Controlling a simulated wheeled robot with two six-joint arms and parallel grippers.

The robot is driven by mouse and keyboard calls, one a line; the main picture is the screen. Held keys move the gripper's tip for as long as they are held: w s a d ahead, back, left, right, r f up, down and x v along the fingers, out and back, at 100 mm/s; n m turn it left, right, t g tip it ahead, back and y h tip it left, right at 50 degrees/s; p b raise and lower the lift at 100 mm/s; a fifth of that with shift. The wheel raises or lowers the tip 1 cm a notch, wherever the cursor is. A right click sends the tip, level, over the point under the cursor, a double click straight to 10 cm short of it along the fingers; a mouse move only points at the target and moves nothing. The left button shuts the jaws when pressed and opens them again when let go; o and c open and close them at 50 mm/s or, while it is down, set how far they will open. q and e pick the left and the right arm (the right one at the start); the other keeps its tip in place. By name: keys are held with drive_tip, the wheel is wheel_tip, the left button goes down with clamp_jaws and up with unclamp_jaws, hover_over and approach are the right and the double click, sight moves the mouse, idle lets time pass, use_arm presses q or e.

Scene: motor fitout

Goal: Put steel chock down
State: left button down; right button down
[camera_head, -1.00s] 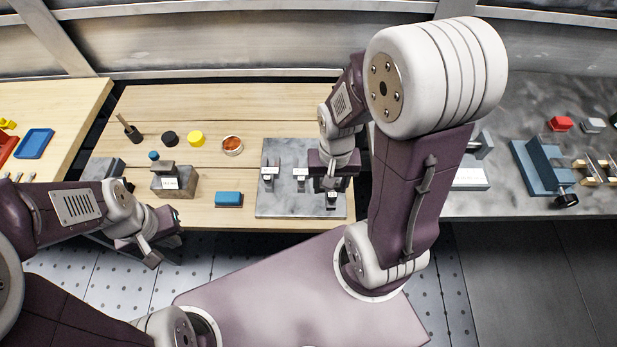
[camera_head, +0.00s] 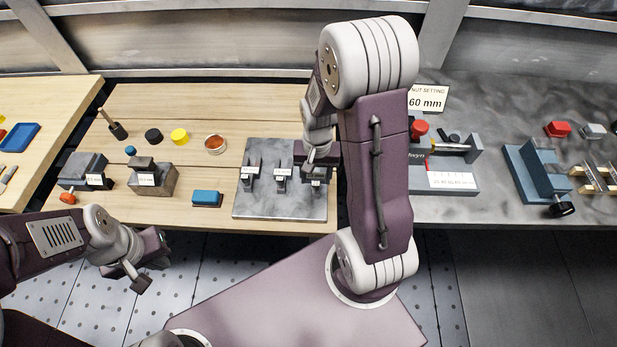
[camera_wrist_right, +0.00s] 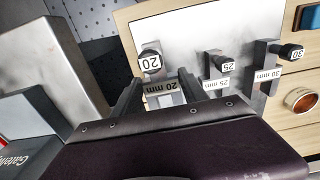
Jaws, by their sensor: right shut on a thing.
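The steel chock marked 20 mm (camera_wrist_right: 164,88), with a black knob labelled 20, is between the fingers of my right gripper (camera_wrist_right: 160,92) in the right wrist view. My right gripper (camera_head: 316,172) is shut on it over the right side of the grey metal plate (camera_head: 280,206). I cannot tell whether the chock touches the plate. Chocks marked 25 mm (camera_wrist_right: 220,72) and 30 mm (camera_wrist_right: 265,72) stand beside it on the plate. My left gripper (camera_head: 150,264) is in front of the wooden bench, away from the chocks; its jaw opening is unclear.
A blue block (camera_head: 207,198) lies left of the plate. Two dark grey fixtures, one of them a labelled block (camera_head: 152,180), stand further left. A copper-coloured cup (camera_head: 215,144) and yellow and black pucks are behind. On the right bench stand a grey fixture (camera_head: 450,182) and a blue vise (camera_head: 540,172).

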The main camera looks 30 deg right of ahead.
sight(311, 180)
drive_tip(key=w, duration=0.1)
drive_tip(key=w+f, duration=0.1)
drive_tip(key=shift+w+f, duration=0.3)
drive_tip(key=shift+w, duration=0.05)
drive_tip(key=shift+w+d, duration=0.1)
drive_tip(key=shift+f, duration=0.1)
wheel_tip(311, 180, down, 4)
drive_tip(key=shift+r, duration=0.1)
drive_tip(key=c, duration=0.6)
unclamp_jaws()
drive_tip(key=shift+f, duration=0.2)
